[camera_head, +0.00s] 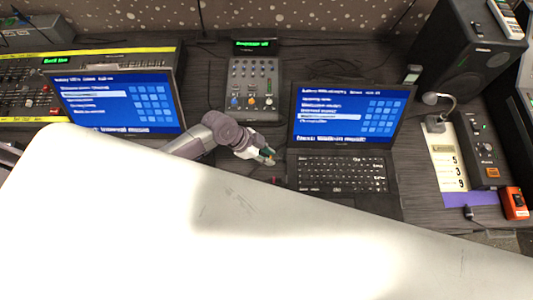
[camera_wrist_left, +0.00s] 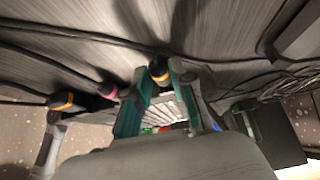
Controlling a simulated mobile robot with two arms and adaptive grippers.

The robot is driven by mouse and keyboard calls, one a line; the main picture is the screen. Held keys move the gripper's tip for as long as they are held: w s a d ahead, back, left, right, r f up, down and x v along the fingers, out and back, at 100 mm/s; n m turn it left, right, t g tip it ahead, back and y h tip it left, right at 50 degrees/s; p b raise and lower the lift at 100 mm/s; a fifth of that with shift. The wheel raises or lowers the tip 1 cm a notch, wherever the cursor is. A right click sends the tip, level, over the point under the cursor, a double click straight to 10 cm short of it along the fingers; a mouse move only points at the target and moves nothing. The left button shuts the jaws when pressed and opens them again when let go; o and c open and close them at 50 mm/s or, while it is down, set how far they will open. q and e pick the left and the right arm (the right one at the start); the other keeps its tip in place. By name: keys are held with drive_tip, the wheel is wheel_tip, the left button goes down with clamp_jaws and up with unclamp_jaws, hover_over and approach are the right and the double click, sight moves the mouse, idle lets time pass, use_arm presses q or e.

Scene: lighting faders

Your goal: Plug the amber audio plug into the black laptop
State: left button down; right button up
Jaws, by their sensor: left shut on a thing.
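The black laptop (camera_head: 340,172) stands open right of centre in the head view, with a blue menu on its screen. My left gripper (camera_head: 266,157) is just left of its keyboard side, apart from it in the picture. In the left wrist view, the teal fingers of my left gripper (camera_wrist_left: 160,84) are shut on a dark plug with an amber-yellow band, the amber audio plug (camera_wrist_left: 160,69). A plug with a pink band (camera_wrist_left: 108,89) and one with an orange band (camera_wrist_left: 62,101) lie to its left. The laptop's socket cannot be made out. My right gripper is not in view.
A second laptop (camera_head: 120,100) stands at left before a mixing desk (camera_head: 25,95). A small mixer (camera_head: 253,88) is behind my left gripper. A speaker (camera_head: 465,50), lamp (camera_head: 437,110) and control box (camera_head: 482,150) are at right. Dark cables cross the wooden table. A large pale shape hides the front.

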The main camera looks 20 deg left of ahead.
use_arm(q)
drive_tip(key=shift+w+d, duration=0.15)
drive_tip(key=shift+d, duration=0.6)
idle(1.3)
drive_tip(key=c, duration=0.9)
unclamp_jaws()
drive_tip(key=shift+w, duration=0.1)
drive_tip(key=shift+a+r, duration=0.2)
drive_tip(key=shift+r, duration=0.05)
drive_tip(key=v, duration=1.1)
drive_tip(key=shift+r, duration=0.2)
